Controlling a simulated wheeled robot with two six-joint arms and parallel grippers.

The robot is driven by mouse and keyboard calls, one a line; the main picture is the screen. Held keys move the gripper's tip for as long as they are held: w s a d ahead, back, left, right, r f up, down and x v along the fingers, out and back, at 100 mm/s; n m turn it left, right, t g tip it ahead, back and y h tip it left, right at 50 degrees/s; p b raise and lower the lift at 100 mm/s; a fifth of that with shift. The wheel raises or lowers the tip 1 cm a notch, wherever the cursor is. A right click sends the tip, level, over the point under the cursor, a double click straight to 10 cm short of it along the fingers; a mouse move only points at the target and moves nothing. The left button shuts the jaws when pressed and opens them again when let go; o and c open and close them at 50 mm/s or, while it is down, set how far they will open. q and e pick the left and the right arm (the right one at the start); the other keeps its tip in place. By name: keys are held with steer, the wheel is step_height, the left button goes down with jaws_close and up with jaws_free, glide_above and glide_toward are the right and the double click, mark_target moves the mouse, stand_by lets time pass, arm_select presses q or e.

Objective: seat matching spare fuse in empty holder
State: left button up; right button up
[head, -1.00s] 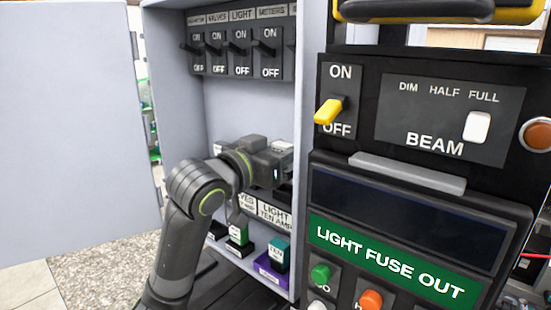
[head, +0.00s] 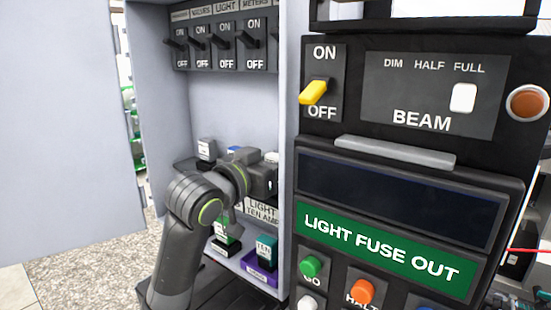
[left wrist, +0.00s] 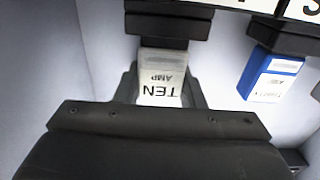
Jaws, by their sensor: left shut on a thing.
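My left gripper (left wrist: 160,90) is shut on a pale ten-amp fuse (left wrist: 162,72), its TEN AMP lettering upside down in the left wrist view. The fuse's far end meets a black holder (left wrist: 170,24); I cannot tell whether it is fully seated. In the head view the gripper (head: 266,180) is inside the cabinet above the "LIGHT TEN AMP" label (head: 262,211), and the fuse's contact is hidden. A blue fuse (left wrist: 270,80) sits in the neighbouring holder (left wrist: 284,38). Below stand a green fuse (head: 222,231) and a teal ten-amp fuse (head: 266,249). My right gripper is not in view.
A row of switches (head: 226,40) is above the fuse shelf. A white fuse (head: 206,148) stands left of my arm. The cabinet's right edge and the black panel reading "LIGHT FUSE OUT" (head: 380,242) are close right of the gripper. The open door (head: 60,130) is at left.

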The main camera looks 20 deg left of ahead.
arm_select(q)
steer(key=shift+f, duration=0.15)
steer(key=o, duration=1)
steer(key=shift+o, duration=0.2)
steer(key=b+v, duration=1.2)
steer(key=v, duration=0.5)
steer(key=shift+s, duration=0.2)
